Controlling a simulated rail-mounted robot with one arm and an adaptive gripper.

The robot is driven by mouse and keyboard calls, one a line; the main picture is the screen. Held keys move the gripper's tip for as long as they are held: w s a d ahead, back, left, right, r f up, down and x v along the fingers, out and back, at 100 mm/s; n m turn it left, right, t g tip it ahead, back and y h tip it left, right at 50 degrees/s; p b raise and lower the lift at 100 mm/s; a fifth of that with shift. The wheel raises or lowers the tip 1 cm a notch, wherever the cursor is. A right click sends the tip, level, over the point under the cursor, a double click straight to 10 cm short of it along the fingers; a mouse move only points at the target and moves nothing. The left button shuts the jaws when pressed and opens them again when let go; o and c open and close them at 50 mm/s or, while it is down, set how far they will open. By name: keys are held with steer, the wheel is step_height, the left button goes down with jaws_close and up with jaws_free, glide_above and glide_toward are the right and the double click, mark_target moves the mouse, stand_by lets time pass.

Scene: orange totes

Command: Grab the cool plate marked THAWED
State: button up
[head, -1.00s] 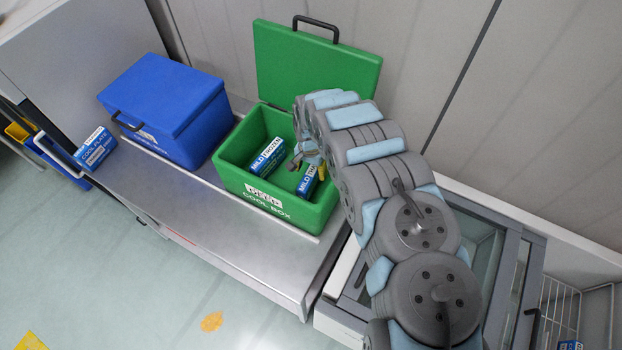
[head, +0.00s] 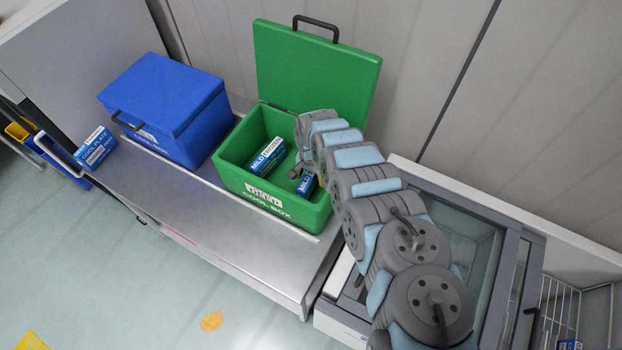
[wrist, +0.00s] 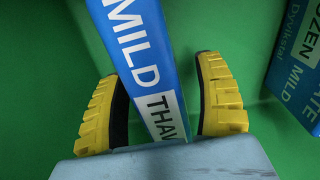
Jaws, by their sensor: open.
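The cool plate marked THAWED (wrist: 150,70) is a blue and white block inside the open green cool box (head: 232,180). In the wrist view its label reads MILD and THAW, with the rest cut off. In the head view it (head: 307,184) is partly hidden by my arm. My gripper (wrist: 158,72) is open, with one yellow finger on each side of this plate and gaps on both sides. A second plate marked FROZEN (head: 267,157) lies in the same box; it is at the right edge of the wrist view (wrist: 296,62).
The green lid (head: 315,70) stands open at the back. A closed blue cool box (head: 165,105) is to the left, with another cool plate (head: 96,147) beyond it. The steel counter (head: 215,225) is bare in front of the boxes.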

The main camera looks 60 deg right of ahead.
steer(key=shift+f, duration=0.25)
jaws_close()
steer(key=shift+r, duration=0.1)
stand_by(0.4)
